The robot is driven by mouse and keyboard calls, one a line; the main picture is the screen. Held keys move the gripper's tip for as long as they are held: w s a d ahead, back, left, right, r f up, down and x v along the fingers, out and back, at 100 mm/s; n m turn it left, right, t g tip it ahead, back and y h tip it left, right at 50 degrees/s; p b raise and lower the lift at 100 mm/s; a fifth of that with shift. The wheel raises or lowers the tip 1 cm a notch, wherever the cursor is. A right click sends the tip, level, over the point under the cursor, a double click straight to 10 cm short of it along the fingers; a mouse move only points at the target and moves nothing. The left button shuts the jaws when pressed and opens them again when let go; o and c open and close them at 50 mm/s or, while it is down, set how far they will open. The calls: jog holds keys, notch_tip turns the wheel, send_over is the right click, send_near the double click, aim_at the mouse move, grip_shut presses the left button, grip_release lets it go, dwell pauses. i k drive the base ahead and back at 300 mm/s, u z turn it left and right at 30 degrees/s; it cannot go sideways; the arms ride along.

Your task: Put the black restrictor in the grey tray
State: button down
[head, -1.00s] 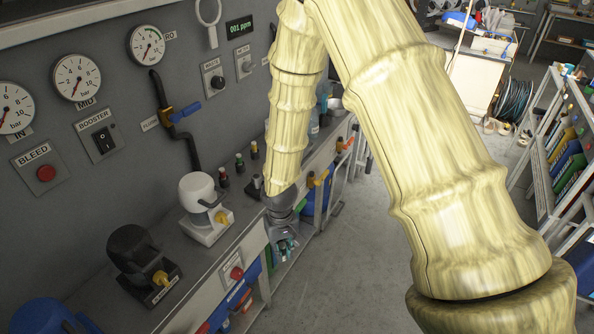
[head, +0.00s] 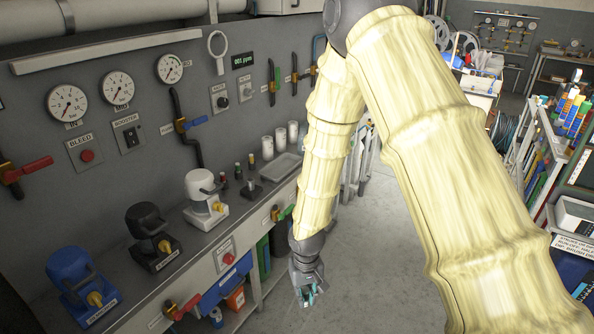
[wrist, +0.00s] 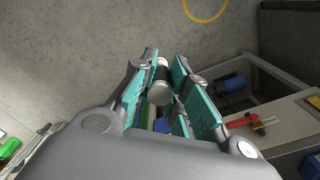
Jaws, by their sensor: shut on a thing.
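My gripper (head: 309,296) hangs below and in front of the counter edge, over the floor, pointing down. In the wrist view its teal-padded fingers (wrist: 163,88) are shut on a small cylinder, the black restrictor (wrist: 160,82), with a dark body and pale grey end. The restrictor is too small to make out in the head view. The grey tray (head: 275,168) lies on the counter farther back, beyond the small valves, and looks empty. My gripper is apart from it, lower and nearer; my forearm covers the counter just to its right.
Blue (head: 78,280), black (head: 150,230) and white (head: 203,195) units with yellow knobs line the counter. Small coloured-top fittings (head: 238,172) stand before the tray and white cups (head: 280,138) behind it. A shelf rack (head: 555,150) stands right; the floor between is clear.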

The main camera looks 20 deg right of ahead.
aim_at(282, 170)
jog(key=z, duration=0.6)
jog(key=i, duration=1.7)
jog(key=u, duration=0.8)
jog(key=i, duration=0.65)
jog(key=z, duration=0.1)
